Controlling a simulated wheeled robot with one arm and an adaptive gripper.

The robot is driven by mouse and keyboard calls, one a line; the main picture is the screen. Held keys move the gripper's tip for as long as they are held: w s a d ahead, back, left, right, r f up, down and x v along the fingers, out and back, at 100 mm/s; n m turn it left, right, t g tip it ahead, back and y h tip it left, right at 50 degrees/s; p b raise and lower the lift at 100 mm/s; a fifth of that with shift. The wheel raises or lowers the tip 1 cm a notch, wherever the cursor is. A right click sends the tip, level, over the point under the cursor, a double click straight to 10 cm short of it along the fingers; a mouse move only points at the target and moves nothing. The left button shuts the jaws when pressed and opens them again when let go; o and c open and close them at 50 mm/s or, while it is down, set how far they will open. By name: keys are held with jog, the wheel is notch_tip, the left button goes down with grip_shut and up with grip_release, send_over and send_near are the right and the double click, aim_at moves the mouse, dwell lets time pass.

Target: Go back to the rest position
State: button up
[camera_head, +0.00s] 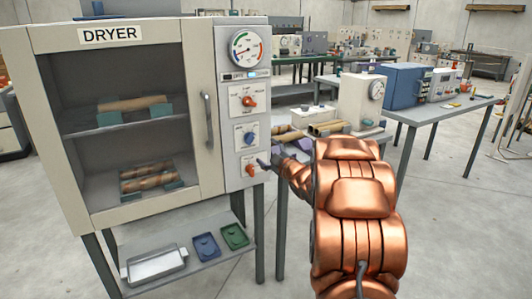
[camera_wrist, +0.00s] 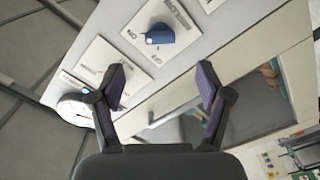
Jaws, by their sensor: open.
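My gripper (camera_head: 268,162) is at the end of my copper-coloured arm, in front of the lower part of the dryer's control panel. In the wrist view my gripper (camera_wrist: 160,95) has its two dark fingers spread apart with nothing between them. The dryer (camera_head: 110,125) is a cream cabinet with a closed glass door. Its panel (camera_head: 229,155) carries a gauge (camera_head: 246,48) and three knobs: an upper orange one (camera_head: 249,101), a blue one (camera_head: 249,137) and a lower orange one (camera_head: 250,170). The blue knob also shows in the wrist view (camera_wrist: 160,34), ahead of the fingertips.
Brown rolls (camera_head: 132,103) lie on racks inside the dryer. A metal tray (camera_head: 155,265), a blue tray (camera_head: 206,246) and a green tray (camera_head: 235,236) sit on the shelf below. A table (camera_head: 450,106) with equipment stands behind right. Open floor (camera_head: 465,230) lies at the right.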

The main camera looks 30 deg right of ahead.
dwell(0.4)
jog(key=s+a+m+g+p, duration=0.3)
jog(key=s+a+g, duration=0.3)
jog(key=s+a, duration=0.5)
jog(key=s+a+r+m+g+y+p, duration=0.1)
jog(key=s+a+m+g+p, duration=0.2)
jog(key=s, duration=1.8)
jog(key=s+a+r+m+g+p, duration=0.1)
jog(key=s+a+g+p, duration=0.4)
jog(key=s+a+g, duration=0.5)
jog(key=s+a+m, duration=0.1)
jog(key=s+a, duration=0.6)
jog(key=a, duration=0.2)
jog(key=shift+r+m+g+y, duration=0.15)
jog(key=shift+m+g+y, duration=0.15)
jog(key=shift+m+g, duration=0.1)
